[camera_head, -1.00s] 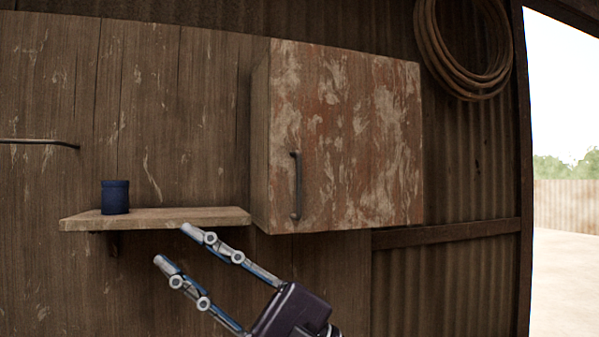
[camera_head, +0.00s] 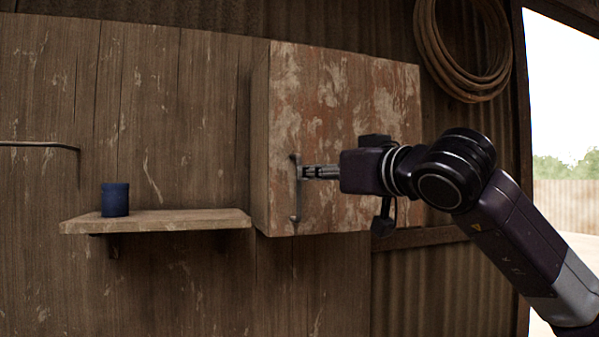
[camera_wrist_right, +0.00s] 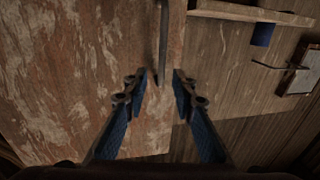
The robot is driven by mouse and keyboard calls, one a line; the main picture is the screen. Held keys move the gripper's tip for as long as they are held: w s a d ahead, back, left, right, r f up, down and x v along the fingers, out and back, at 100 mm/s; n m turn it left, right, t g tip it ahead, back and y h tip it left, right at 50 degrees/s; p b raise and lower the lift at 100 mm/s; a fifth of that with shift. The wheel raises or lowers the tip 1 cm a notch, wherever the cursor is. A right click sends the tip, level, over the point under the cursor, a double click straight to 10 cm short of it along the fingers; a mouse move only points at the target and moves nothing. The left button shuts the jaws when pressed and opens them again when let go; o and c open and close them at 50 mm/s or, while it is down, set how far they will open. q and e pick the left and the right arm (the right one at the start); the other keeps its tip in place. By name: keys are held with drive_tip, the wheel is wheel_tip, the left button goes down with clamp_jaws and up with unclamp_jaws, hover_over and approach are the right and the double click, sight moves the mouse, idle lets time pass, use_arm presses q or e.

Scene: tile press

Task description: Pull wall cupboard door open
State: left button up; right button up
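The wall cupboard (camera_head: 259,150) hangs on the plank wall. Its worn, red-brown and whitish door (camera_head: 345,95) looks shut. A dark upright bar handle (camera_head: 296,205) is near the door's left edge. My right gripper (camera_head: 304,172) has its fingers at the upper part of the handle, reaching in from the right. In the right wrist view the two blue-padded fingers (camera_wrist_right: 158,82) are apart, with the handle (camera_wrist_right: 163,45) running between their tips. Neither finger clearly presses on it. My left gripper is not in view.
A wooden shelf (camera_head: 170,221) with a blue cup (camera_head: 115,199) is left of the cupboard. A metal rod (camera_head: 40,143) sticks out at far left. A coiled hose (camera_head: 465,50) hangs right of the cupboard. An open doorway (camera_head: 565,130) is at far right.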

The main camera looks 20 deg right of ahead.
drive_tip(key=p, duration=0.3)
hover_over(299, 213)
drive_tip(key=shift+w+d, duration=0.1)
drive_tip(key=shift+w, duration=0.25)
clamp_jaws()
